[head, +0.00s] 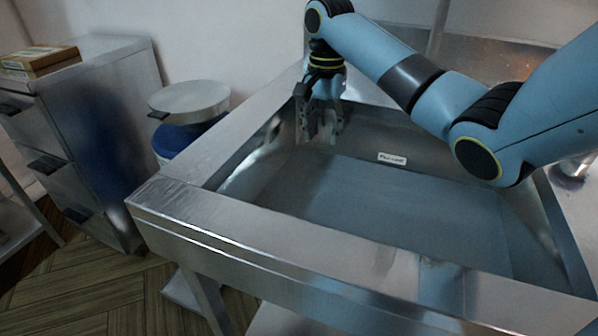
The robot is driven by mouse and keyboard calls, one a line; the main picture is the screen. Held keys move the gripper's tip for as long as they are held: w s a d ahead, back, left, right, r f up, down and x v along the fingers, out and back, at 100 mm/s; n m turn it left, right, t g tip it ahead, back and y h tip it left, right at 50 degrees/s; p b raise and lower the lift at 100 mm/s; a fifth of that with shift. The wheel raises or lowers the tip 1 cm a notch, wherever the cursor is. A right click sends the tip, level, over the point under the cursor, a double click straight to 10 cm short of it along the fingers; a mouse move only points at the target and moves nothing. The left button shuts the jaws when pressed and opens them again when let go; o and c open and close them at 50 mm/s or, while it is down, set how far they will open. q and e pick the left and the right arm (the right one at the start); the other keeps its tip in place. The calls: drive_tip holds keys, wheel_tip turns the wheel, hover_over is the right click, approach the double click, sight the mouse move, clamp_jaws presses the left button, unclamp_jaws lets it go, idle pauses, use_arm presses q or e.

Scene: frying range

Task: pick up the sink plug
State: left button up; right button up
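I cannot make out a sink plug in the head view. My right gripper (321,136) points down over the back left corner of a steel sink basin (400,210). Its two fingers are apart, and I see nothing held between them. The gripper covers part of the basin's corner behind it. My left gripper is not in view.
The sink's broad steel rim (240,225) surrounds the basin. A small white label (392,159) is on the basin's back side. A round-lidded blue bin (188,100) and a steel drawer cabinet (90,130) with a box (40,62) stand to the left.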

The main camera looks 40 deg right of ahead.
sight(314, 174)
drive_tip(key=shift+w+f, duration=0.25)
drive_tip(key=shift+f, duration=0.25)
drive_tip(key=shift+w+f, duration=0.2)
drive_tip(key=shift+f, duration=0.3)
wheel_tip(314, 174, down, 2)
drive_tip(key=shift+s+f+b, duration=0.15)
drive_tip(key=shift+f+b, duration=0.1)
drive_tip(key=shift+b, duration=0.35)
drive_tip(key=shift+a+f, duration=0.1)
drive_tip(key=shift+f, duration=0.5)
drive_tip(key=f, duration=0.2)
drive_tip(key=a+f+b, duration=0.1)
drive_tip(key=f, duration=0.1)
drive_tip(key=shift+a+f, duration=0.15)
drive_tip(key=shift+a, duration=0.05)
drive_tip(key=shift+d+f+b, duration=0.1)
drive_tip(key=shift+f+b, duration=0.2)
drive_tip(key=shift+f, duration=0.1)
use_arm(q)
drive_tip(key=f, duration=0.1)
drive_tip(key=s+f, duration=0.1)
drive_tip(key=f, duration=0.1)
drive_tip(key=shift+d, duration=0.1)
use_arm(e)
drive_tip(key=shift+r, duration=0.1)
clamp_jaws()
